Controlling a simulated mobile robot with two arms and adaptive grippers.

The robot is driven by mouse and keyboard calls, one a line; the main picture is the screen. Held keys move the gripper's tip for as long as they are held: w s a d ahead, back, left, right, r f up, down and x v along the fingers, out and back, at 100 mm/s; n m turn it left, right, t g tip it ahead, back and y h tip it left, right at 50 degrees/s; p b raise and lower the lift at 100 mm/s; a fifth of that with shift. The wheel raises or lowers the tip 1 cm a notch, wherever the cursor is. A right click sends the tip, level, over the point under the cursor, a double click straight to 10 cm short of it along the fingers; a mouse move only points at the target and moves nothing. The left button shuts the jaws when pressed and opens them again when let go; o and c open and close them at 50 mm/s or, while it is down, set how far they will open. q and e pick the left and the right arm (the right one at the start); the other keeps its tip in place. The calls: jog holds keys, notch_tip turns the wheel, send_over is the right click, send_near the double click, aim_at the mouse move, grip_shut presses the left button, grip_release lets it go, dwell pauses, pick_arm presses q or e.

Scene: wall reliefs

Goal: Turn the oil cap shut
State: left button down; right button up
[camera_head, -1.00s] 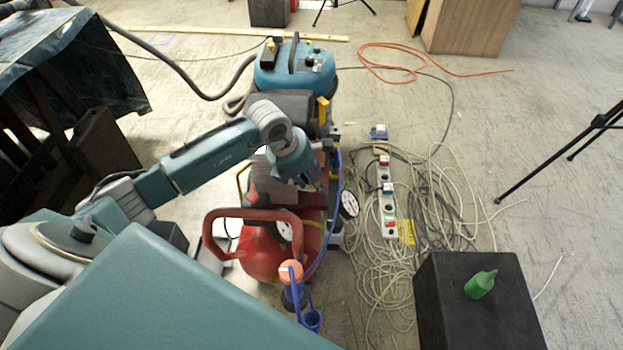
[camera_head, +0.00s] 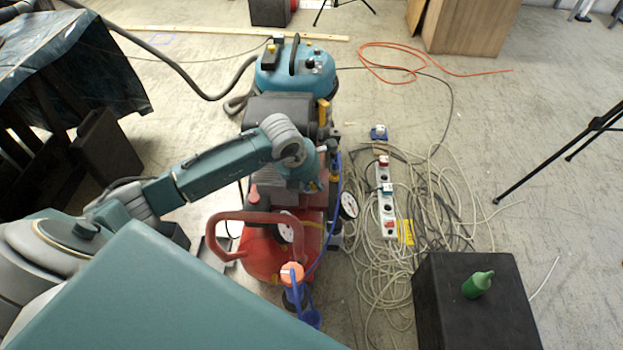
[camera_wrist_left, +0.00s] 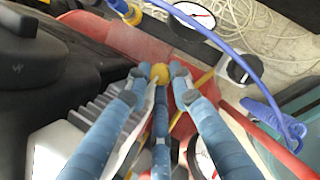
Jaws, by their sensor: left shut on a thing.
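The yellow oil cap (camera_wrist_left: 160,70) shows in the left wrist view between the fingertips of my left gripper (camera_wrist_left: 160,78). The blue fingers are closed around it. In the head view my left gripper (camera_head: 306,170) is over the middle of the red compressor (camera_head: 262,252); the cap and fingertips cannot be made out there. How far the cap is turned cannot be told. My right gripper is not in view.
A pressure gauge (camera_head: 348,204) and a blue hose (camera_head: 326,236) sit close by the gripper. A teal vacuum (camera_head: 296,70) stands behind. Tangled cables and a power strip (camera_head: 385,200) lie to the right, near a black box (camera_head: 478,315) with a green bottle (camera_head: 477,285).

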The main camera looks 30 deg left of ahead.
pick_arm(q)
jog(key=shift+w+d+r+n+y, duration=0.1)
jog(key=shift+d+n+y, duration=0.1)
jog(key=shift+n, duration=0.4)
jog(key=shift+w+d+r+n+y, duration=0.1)
jog(key=shift+n+y, duration=0.1)
jog(key=shift+n, duration=0.4)
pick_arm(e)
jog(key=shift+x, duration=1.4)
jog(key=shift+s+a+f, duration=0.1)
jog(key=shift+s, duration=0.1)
pick_arm(q)
jog(key=c, duration=1.6)
grip_release()
jog(key=shift+o, duration=0.2)
jog(key=shift+s+a, duration=0.1)
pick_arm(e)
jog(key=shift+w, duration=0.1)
pick_arm(q)
jog(key=v, duration=1.1)
jog(key=shift+s+r, duration=0.2)
jog(key=shift+r, duration=0.15)
jog(key=shift+d, duration=0.2)
